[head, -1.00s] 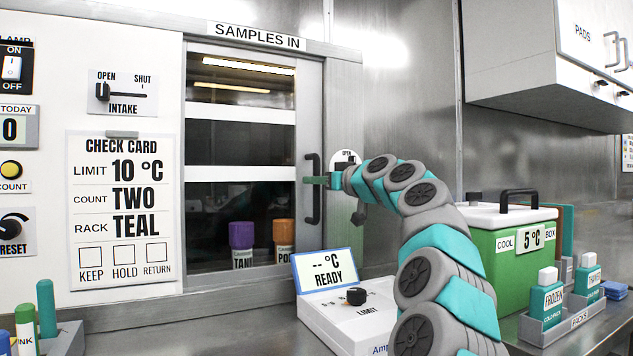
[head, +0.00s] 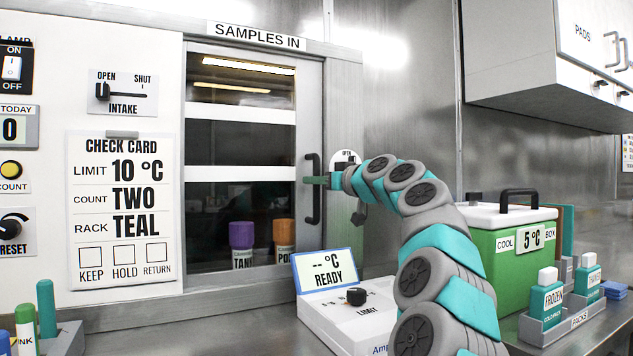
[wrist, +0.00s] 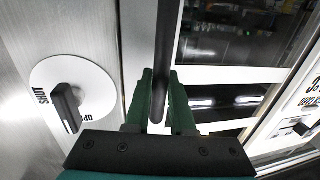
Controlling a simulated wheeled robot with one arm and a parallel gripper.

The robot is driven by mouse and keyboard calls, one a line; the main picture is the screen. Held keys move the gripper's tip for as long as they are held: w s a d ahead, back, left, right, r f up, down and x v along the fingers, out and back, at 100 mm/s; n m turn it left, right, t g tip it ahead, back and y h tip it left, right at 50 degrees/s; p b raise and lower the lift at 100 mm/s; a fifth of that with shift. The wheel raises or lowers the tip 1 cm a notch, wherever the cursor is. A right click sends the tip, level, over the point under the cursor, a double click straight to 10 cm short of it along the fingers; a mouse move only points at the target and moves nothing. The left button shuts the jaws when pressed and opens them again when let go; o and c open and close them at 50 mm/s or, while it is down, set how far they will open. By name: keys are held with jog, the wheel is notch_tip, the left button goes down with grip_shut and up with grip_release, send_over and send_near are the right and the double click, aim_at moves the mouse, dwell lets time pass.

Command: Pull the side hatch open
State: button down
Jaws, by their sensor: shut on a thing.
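The side hatch (head: 312,110) under the SAMPLES IN label is a grey-framed, dark-glazed door, and it looks closed in its frame. Its black vertical bar handle (head: 316,205) is on the right edge. My gripper (head: 314,181) reaches in from the right and is shut on the handle. In the wrist view the green fingers of my gripper (wrist: 162,95) stand on either side of the black bar. A round white dial with a black knob (wrist: 66,107) marked SHUT and OPEN is beside the hatch; its exact setting is unclear.
Purple and orange containers (head: 241,235) show behind the hatch glass. A white device with a READY screen (head: 325,271) stands on the counter below my arm. A green cool box (head: 515,255) and a pack rack (head: 570,325) stand at right. A wall cabinet (head: 545,60) hangs above.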

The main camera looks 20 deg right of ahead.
jog(key=a+b, duration=0.1)
jog(key=a, duration=0.7)
jog(key=a+b, duration=0.1)
jog(key=a, duration=0.7)
jog(key=s+a+b, duration=0.1)
jog(key=a, duration=0.7)
jog(key=shift+a, duration=0.4)
jog(key=c, duration=0.8)
grip_release()
jog(key=shift+o, duration=0.2)
send_near(202, 181)
jog(key=v, duration=0.3)
jog(key=shift+s+r+b, duration=0.1)
jog(key=shift+b, duration=0.3)
